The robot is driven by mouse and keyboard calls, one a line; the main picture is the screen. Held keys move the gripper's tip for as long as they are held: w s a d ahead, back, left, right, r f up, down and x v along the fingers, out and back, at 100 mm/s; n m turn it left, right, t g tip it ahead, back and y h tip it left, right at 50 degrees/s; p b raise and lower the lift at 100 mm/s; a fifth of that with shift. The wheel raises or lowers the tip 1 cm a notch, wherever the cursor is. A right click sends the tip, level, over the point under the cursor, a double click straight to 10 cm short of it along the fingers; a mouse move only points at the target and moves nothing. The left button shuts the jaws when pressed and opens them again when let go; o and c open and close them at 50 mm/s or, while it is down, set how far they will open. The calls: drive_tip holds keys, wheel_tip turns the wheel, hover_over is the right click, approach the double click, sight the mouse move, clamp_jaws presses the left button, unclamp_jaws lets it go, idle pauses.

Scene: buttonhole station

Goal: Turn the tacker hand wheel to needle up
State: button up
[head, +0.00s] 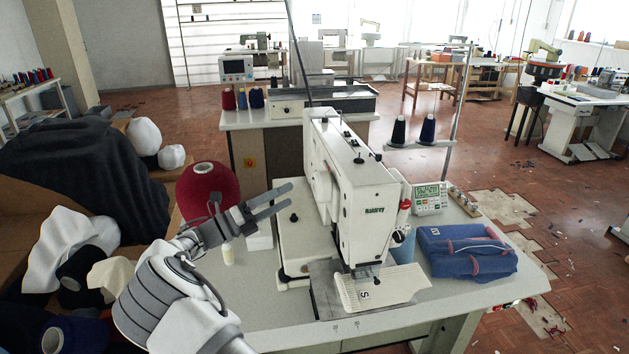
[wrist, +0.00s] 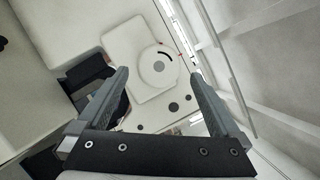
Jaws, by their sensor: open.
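The white tacker (head: 365,200) stands on the table in the head view, its needle end toward the front. My gripper (head: 290,194) is open and empty to the left of the tacker, its fingers pointing right toward the machine's side. In the wrist view, my gripper (wrist: 160,75) shows two spread fingers. Beyond and between them is a pale round disc (wrist: 158,68) with a dark arc mark, on a rounded white housing. It looks like the hand wheel; I see no contact with it. The hand wheel is not clear in the head view.
A red thread cone (head: 207,190) stands close behind my arm. A blue pouch (head: 465,252) and a small display box (head: 430,198) lie right of the tacker. Cartons with dark cloth (head: 75,165) fill the left. The table's (head: 270,320) front left is mostly clear.

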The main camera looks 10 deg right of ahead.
sight(314, 182)
drive_tip(key=x, duration=0.9)
drive_tip(key=shift+d+p, duration=0.25)
drive_tip(key=shift+p, duration=0.05)
drive_tip(key=c, duration=0.9)
drive_tip(key=shift+m+h, duration=0.3)
drive_tip(key=shift+m, duration=0.2)
drive_tip(key=m+g+h+b, duration=0.1)
drive_tip(key=m, duration=0.2)
drive_tip(key=m+g+b, duration=0.1)
drive_tip(key=m+b, duration=0.1)
drive_tip(key=m, duration=0.1)
drive_tip(key=shift+s+r+h, duration=0.15)
drive_tip(key=shift+s+h, duration=0.05)
drive_tip(key=shift+h, duration=0.2)
drive_tip(key=m+g+b, duration=0.1)
drive_tip(key=m, duration=0.1)
drive_tip(key=m+g+b, duration=0.1)
drive_tip(key=m, duration=0.2)
drive_tip(key=m+g+b, duration=0.1)
drive_tip(key=m+g, duration=0.1)
drive_tip(key=m, duration=0.1)
drive_tip(key=shift+s+r+h+b, duration=0.2)
drive_tip(key=shift+s+h+b, duration=0.15)
drive_tip(key=shift+h, duration=0.05)
drive_tip(key=shift+r+m+g, duration=0.1)
drive_tip(key=shift+m+g, duration=0.2)
